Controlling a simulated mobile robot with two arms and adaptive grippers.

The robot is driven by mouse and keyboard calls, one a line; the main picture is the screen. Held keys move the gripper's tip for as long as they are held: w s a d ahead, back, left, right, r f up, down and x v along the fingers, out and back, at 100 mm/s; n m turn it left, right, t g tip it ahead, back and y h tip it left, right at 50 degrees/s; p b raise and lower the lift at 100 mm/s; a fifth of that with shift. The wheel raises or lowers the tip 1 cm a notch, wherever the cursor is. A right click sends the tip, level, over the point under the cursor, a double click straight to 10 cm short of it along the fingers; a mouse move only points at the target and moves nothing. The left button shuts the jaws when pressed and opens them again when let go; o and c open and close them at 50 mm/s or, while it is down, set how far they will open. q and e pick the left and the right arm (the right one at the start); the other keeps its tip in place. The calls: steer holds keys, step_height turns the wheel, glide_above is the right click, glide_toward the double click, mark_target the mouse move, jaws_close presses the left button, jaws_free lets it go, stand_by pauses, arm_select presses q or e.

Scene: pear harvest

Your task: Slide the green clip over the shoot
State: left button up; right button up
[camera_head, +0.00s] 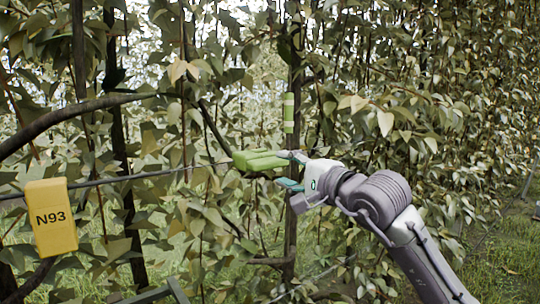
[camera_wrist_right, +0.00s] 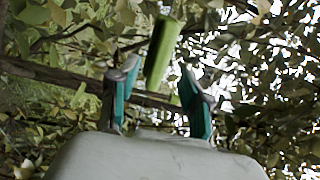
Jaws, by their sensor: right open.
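The green clip (camera_head: 258,161) is a light green block with a split, finger-like shape, in front of the foliage near the centre of the head view. My right gripper (camera_head: 284,169) is open just to its right, fingertips close to the clip's right end. In the right wrist view, a long green piece (camera_wrist_right: 161,52), likely the clip, shows between and beyond the spread teal fingers of my right gripper (camera_wrist_right: 159,84). I cannot tell whether they touch. Which stem is the shoot is unclear among the leaves, and so is whether the clip is around one. My left gripper is out of view.
A dark upright trunk (camera_head: 292,215) stands behind the clip, with a light green banded piece (camera_head: 288,112) above. A thick branch (camera_head: 70,116) crosses the upper left. Dense leaves surround everything.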

mark_target(273, 164)
steer(key=p+x, duration=0.2)
steer(key=x, duration=0.3)
steer(key=shift+w+a+r, duration=0.1)
steer(key=shift+w+a, duration=0.1)
steer(key=shift+w, duration=0.05)
steer(key=shift+w+a, duration=0.25)
steer(key=shift+w, duration=0.05)
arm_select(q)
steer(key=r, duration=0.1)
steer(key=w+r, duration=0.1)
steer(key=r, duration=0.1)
arm_select(e)
steer(key=shift+c, duration=0.2)
jaws_close()
steer(key=shift+d, duration=0.1)
